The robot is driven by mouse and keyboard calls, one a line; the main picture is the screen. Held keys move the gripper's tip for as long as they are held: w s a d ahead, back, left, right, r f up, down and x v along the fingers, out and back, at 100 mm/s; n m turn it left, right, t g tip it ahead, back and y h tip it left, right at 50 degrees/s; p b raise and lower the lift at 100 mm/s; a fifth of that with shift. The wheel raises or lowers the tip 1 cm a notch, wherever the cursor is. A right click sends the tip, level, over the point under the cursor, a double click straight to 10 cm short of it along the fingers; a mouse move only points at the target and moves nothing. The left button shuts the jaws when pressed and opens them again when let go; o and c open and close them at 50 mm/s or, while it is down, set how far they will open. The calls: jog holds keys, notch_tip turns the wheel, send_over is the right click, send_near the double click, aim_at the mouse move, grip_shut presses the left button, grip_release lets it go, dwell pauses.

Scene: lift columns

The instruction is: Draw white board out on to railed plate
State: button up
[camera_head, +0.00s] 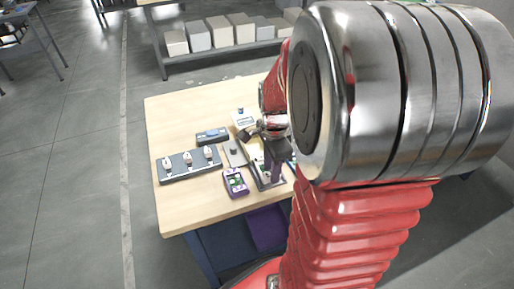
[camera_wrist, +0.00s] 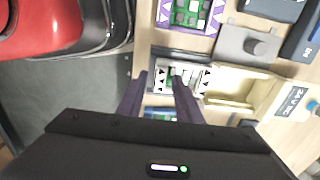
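My gripper (camera_wrist: 160,78) points down over the table, its two dark fingers apart with a gap between them. In the wrist view a white board (camera_wrist: 193,74) with green parts and black triangle marks lies below the fingertips. The right finger covers part of it; contact cannot be told. A cream plate (camera_wrist: 232,84) with raised, rail-like edges sits right beside the board. In the head view my gripper (camera_head: 274,140) hangs over the right part of the cluster, and my arm hides much of what lies there.
On the wooden table (camera_head: 180,212) are a purple-framed board (camera_head: 235,182), a grey plate with a knob (camera_head: 235,153), a dark strip with white knobs (camera_head: 188,165) and a dark blue-grey box (camera_head: 212,136). A cream block labelled 24V DC (camera_wrist: 292,100) stands right of the cream plate. The table's left front is clear.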

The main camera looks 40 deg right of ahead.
jog(key=shift+r, duration=3)
